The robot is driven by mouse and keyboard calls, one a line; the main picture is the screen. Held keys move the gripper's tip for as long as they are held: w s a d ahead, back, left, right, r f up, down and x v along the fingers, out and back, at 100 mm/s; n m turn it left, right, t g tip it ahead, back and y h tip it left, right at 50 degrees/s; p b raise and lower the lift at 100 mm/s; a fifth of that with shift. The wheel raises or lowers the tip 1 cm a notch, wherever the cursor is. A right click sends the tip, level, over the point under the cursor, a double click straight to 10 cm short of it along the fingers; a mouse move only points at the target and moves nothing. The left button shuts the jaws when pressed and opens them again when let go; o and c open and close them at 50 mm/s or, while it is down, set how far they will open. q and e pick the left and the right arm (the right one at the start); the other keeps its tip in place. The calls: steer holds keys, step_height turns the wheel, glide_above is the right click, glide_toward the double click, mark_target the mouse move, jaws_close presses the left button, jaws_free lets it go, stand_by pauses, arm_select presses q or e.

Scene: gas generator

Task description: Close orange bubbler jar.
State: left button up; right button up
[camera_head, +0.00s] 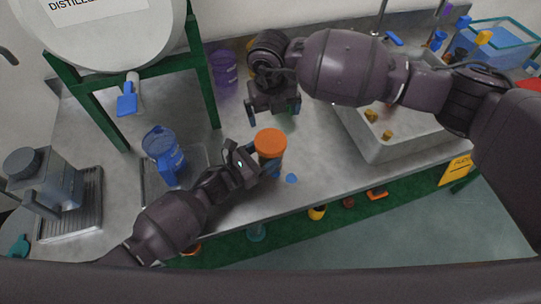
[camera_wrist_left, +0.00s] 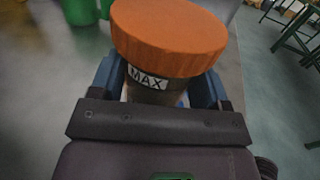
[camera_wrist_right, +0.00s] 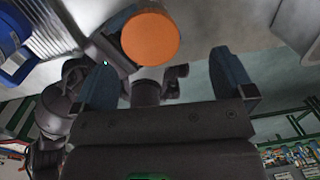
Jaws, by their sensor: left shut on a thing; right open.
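The bubbler jar (camera_head: 275,161) stands upright near the front edge of the counter, with an orange lid (camera_head: 270,142) on its top. In the left wrist view the orange lid (camera_wrist_left: 168,38) sits above a band marked "MAX". My left gripper (camera_head: 258,163) is shut around the jar's body just below the lid. My right gripper (camera_head: 272,107) is open and empty, behind the jar and apart from it. In the right wrist view the lid (camera_wrist_right: 150,38) shows beyond the open fingers. Whether the lid is fully seated cannot be told.
A blue jug (camera_head: 163,152) stands left of the jar, and a purple container (camera_head: 223,70) behind. A grey sink (camera_head: 388,150) is at the right. A green stand (camera_head: 205,85) holds a large white tank.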

mark_target(271, 140)
steer(key=n, duration=0.6)
steer(key=shift+s, duration=0.2)
steer(key=n, duration=0.5)
steer(key=shift+s+f+n+g, duration=0.2)
steer(key=shift+s+n+g, duration=0.1)
steer(key=shift+s+n, duration=0.1)
steer(key=n, duration=0.5)
steer(key=shift+s+a+f+n, duration=0.1)
steer(key=shift+s+a+n, duration=0.15)
steer(key=shift+n, duration=0.15)
steer(key=n, duration=0.5)
steer(key=shift+y, duration=0.3)
steer(key=shift+f, duration=4)
